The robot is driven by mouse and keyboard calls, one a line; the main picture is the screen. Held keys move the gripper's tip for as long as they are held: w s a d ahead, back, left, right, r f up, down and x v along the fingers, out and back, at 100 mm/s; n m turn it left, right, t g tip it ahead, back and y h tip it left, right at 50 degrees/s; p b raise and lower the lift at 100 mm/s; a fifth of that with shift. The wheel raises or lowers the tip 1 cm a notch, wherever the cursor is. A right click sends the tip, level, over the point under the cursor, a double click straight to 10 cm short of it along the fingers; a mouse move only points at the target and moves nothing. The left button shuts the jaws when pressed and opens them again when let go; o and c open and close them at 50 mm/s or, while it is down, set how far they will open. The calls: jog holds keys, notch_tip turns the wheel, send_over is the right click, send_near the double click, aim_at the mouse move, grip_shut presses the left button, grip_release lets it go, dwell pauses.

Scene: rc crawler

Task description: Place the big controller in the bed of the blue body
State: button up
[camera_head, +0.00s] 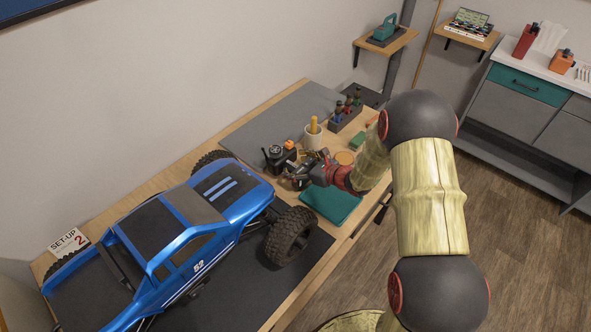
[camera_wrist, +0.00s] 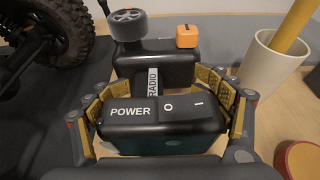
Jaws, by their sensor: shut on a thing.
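The big controller (camera_head: 281,157) is black, with a dark wheel and an orange knob on top. In the wrist view its front block (camera_wrist: 150,122) reads POWER, and a strip reading RADIO runs back to the upper block (camera_wrist: 155,62). My gripper (camera_head: 299,177) is shut on the front block, one finger on each side, as the wrist view (camera_wrist: 162,98) shows. Whether the controller is clear of the table cannot be told. The blue body (camera_head: 195,225) is a truck, left of my gripper. Its dark bed (camera_head: 88,292) is at the lower left, partly cut off.
A white cup (camera_head: 312,137) with a yellow stick stands just behind the controller. A teal cloth (camera_head: 331,203) lies in front of my gripper. The truck's large wheel (camera_head: 291,235) stands close by. A SET-UP 2 card (camera_head: 70,241) is beyond the bed.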

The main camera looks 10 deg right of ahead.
jog(key=shift+f, duration=1)
jog(key=shift+f+b, duration=0.2)
jog(key=shift+b, duration=0.2)
jog(key=o, duration=1.6)
jog(key=shift+c, duration=0.2)
